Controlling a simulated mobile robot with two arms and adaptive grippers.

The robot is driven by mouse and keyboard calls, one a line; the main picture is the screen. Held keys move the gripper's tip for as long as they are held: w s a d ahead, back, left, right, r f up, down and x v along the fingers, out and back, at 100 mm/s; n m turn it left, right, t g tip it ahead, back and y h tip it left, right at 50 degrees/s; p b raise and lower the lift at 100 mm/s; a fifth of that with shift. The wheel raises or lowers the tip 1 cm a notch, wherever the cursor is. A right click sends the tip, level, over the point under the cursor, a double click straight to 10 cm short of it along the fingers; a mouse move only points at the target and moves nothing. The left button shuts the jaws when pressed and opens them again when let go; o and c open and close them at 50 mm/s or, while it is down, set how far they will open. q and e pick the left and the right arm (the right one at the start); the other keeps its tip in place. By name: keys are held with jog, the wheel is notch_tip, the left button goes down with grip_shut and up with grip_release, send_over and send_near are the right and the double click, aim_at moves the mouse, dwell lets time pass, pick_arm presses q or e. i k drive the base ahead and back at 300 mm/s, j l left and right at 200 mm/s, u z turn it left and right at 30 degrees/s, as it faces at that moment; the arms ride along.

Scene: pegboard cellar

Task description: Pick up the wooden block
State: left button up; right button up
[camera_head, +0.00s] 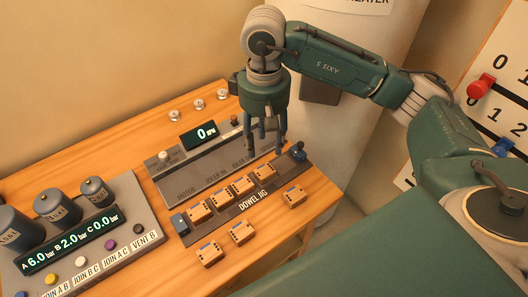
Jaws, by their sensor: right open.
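Several small tan wooden blocks with dark dots are on the wooden bench. Loose ones lie in front of the dowel jig: one at the right (294,196), one in the middle (241,232) and one at the left (209,253). Others, such as this block (243,185), sit in a row on the dark dowel jig (254,201). I cannot tell which block the task means. My right gripper (266,148) points down, open, with its fingers over the back of the jig area and apart from the loose blocks. No block shows between its fingers. My left gripper is not in view.
A grey motor panel (180,180) with a display (198,135) stands behind the jig. A gauge console (120,225) with cylinders and buttons is at the left. The bench's right edge is close to the loose blocks. A pale tank (330,120) stands behind.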

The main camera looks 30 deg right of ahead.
aim_at(242, 232)
jog(key=k+j, duration=0.2)
jog(key=k, duration=0.3)
jog(key=k+j, duration=0.2)
jog(key=k, duration=0.25)
jog(key=k+j, duration=0.2)
jog(key=k, duration=0.3)
